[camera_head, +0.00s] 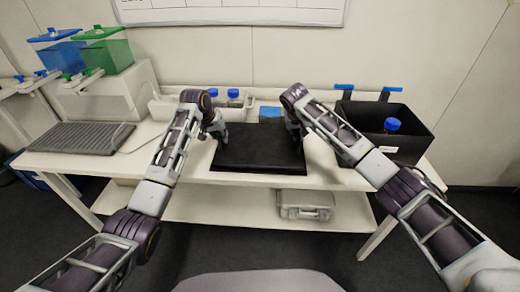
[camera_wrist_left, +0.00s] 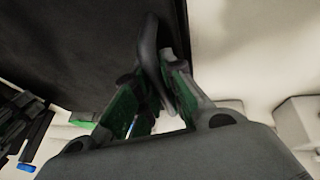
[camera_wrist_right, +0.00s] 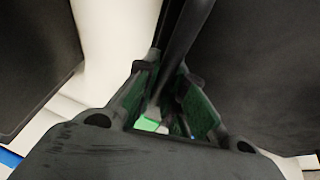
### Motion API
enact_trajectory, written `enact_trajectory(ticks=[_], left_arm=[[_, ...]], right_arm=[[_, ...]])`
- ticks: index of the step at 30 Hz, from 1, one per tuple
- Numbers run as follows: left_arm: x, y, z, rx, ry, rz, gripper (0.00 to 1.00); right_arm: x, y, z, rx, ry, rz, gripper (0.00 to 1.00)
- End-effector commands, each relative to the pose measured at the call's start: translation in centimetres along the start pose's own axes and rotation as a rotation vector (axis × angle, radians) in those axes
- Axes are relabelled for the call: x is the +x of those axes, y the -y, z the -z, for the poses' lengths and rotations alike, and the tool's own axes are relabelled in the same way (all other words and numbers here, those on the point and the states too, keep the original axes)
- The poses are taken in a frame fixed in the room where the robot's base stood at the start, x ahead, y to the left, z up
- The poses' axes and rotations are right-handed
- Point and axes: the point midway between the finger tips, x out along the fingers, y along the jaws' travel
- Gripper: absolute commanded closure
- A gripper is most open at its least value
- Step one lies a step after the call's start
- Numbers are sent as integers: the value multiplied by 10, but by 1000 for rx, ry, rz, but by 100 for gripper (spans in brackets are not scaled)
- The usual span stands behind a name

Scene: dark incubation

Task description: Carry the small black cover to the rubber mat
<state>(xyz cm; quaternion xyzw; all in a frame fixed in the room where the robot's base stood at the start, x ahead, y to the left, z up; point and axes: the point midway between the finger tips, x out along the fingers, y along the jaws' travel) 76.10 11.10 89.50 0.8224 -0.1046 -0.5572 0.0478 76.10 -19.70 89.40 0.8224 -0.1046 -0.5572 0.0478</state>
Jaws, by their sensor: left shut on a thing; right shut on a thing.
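The small black cover (camera_head: 258,150) is at the middle of the white table, level, its near edge at the table's front edge. My left gripper (camera_head: 219,132) is shut on the handle at its left side; the dark handle (camera_wrist_left: 150,48) shows between the fingers in the left wrist view. My right gripper (camera_head: 297,130) is shut on the right handle (camera_wrist_right: 183,38), seen between the fingers in the right wrist view. I cannot tell whether the cover touches the table. A dark grey ribbed mat (camera_head: 80,138), seemingly the rubber mat, lies at the table's left.
A black open bin (camera_head: 405,145) with a blue-capped bottle (camera_head: 391,125) stands at the right. Blue and green tanks (camera_head: 108,50) stand at the back left. A grey case (camera_head: 305,205) lies on the lower shelf.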

Motion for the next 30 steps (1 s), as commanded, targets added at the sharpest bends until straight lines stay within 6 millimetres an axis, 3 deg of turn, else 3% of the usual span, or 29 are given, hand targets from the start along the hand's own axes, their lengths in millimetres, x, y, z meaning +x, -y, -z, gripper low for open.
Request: enact_trajectory(ticks=[18,19,23,30], left_arm=[[11,2,-4,0,-2,0,100],[11,3,-4,0,0,0,85],[11,2,-4,0,0,0,68],[11,2,-4,0,0,0,67]], right_arm=[[11,2,-4,0,-1,0,100],[11,2,-5,0,0,0,85],[11,2,-4,0,0,0,68],[11,2,-4,0,0,0,67]])
